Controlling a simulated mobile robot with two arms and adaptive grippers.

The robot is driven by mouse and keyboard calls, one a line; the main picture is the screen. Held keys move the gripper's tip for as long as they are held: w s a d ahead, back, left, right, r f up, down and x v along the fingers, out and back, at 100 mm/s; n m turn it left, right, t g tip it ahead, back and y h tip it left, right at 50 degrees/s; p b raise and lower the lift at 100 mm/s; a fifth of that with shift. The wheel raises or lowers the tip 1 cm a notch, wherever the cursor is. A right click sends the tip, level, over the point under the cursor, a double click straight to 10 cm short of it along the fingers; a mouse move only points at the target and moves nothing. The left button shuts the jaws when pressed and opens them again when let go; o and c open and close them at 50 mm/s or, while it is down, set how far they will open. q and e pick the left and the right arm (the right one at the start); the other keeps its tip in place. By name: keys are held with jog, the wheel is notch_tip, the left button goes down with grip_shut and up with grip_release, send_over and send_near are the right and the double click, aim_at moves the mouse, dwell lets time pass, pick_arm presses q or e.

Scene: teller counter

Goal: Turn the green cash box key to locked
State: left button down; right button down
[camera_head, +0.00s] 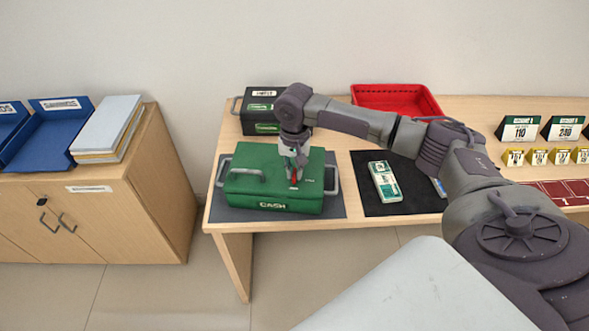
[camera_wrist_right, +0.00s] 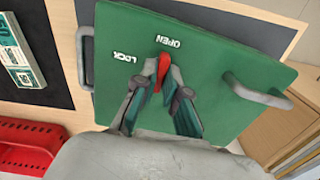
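The green cash box (camera_head: 245,190) stands closed on a dark mat on the desk, with a handle on its lid and one at each side. Its red key (camera_wrist_right: 162,68) sits in the lid and points towards the word OPEN; the word LOCK is to the left in the right wrist view. My right gripper (camera_head: 294,178) reaches down onto the lid from above. In the right wrist view its fingertips (camera_wrist_right: 163,76) lie on both sides of the key and appear closed on it. My left gripper is not in view.
A dark box (camera_head: 262,96) stands behind the cash box. A red tray (camera_head: 395,97) is at the back. A black mat (camera_head: 402,208) with a banknote bundle (camera_head: 384,181) lies to the right. A cabinet (camera_head: 150,195) with blue trays stands left, across a gap.

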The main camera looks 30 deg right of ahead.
jog(key=shift+r+n+p, duration=0.2)
jog(key=shift+n+p, duration=0.2)
jog(key=shift+p, duration=0.4)
jog(key=n+p, duration=0.4)
jog(key=p, duration=0.2)
jog(key=shift+n, duration=0.4)
jog(key=shift+n+p, duration=0.7)
jog(key=shift+n, duration=0.1)
jog(key=n+p, duration=0.1)
jog(key=n, duration=0.1)
jog(key=shift+n+p, duration=0.35)
jog(key=shift+n, duration=0.05)
jog(key=n+p, duration=0.1)
jog(key=n, duration=0.1)
jog(key=shift+f+n, duration=0.1)
jog(key=shift+n, duration=0.2)
jog(key=n+p, duration=0.1)
jog(key=n, duration=0.4)
jog(key=shift+n, duration=0.3)
